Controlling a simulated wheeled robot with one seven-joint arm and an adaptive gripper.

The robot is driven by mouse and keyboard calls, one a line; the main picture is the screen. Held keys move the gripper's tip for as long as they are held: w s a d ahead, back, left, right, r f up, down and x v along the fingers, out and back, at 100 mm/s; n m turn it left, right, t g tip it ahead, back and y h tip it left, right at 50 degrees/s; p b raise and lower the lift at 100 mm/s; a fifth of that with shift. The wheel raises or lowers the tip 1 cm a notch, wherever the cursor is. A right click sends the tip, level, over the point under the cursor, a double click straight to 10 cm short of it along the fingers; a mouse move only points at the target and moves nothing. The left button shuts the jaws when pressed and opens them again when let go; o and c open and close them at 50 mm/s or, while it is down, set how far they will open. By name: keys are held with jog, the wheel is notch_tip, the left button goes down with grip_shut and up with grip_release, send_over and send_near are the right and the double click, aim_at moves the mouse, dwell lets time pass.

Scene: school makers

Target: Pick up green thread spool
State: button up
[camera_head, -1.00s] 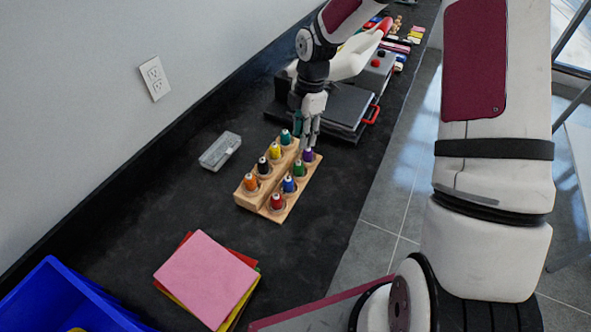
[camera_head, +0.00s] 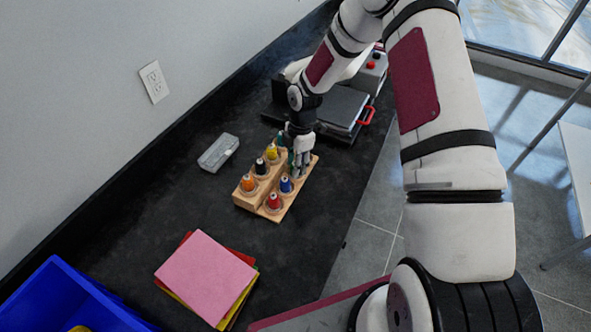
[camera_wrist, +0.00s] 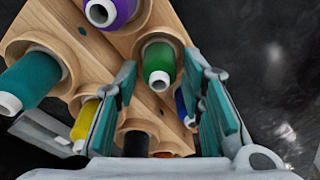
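The green thread spool (camera_wrist: 158,62) stands in a hole of the wooden spool rack (camera_wrist: 182,22) in the wrist view. It shows ahead of my gripper (camera_wrist: 165,90), between the lines of the two spread fingers, with no visible contact. In the head view my gripper (camera_head: 302,168) is over the far right part of the rack (camera_head: 245,202) and hides the green spool there. The gripper is open and empty.
Purple (camera_wrist: 112,10), teal (camera_wrist: 30,78) and yellow (camera_wrist: 84,124) spools stand close around the green one. Red (camera_head: 274,200), blue (camera_head: 286,184), orange (camera_head: 249,182) and black spools fill the near holes.

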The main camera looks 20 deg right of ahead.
jog(key=c, duration=0.7)
jog(key=shift+c, duration=0.2)
